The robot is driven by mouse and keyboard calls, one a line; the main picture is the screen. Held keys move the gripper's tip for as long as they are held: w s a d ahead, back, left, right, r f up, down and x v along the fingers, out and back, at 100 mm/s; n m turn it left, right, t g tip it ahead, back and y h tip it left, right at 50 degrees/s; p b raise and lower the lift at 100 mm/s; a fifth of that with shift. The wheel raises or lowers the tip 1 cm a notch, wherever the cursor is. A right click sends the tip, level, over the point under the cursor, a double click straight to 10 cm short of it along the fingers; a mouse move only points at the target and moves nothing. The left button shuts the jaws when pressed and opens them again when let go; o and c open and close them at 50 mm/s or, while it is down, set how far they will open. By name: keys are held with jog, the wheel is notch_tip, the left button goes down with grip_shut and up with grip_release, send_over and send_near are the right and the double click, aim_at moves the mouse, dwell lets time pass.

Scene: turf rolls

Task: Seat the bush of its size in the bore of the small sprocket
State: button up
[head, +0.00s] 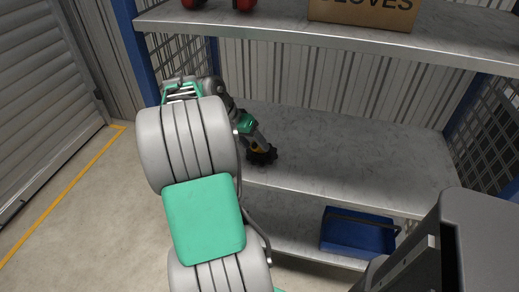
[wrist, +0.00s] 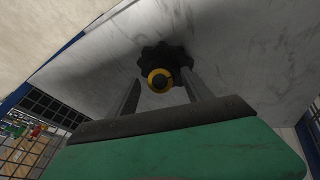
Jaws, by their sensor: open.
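The small sprocket (head: 265,158) is a dark toothed wheel on the middle shelf, near its front left edge. It also shows in the wrist view (wrist: 154,54). A yellow ring with a dark centre, the bush (wrist: 150,76), is at the sprocket's middle; how deep it sits in the bore I cannot tell. In the head view it is a small yellow patch (head: 258,150). My gripper (wrist: 161,82) is open, one finger on each side of the bush, with gaps showing on both sides. In the head view my gripper (head: 257,146) is over the sprocket.
The middle shelf (head: 350,160) is bare to the right of the sprocket. A blue bin (head: 355,232) stands on the shelf below. A cardboard gloves box (head: 365,12) and red items (head: 243,4) are on the shelf above. Mesh panels (head: 490,140) close the right side.

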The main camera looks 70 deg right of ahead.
grip_shut()
dwell(0.6)
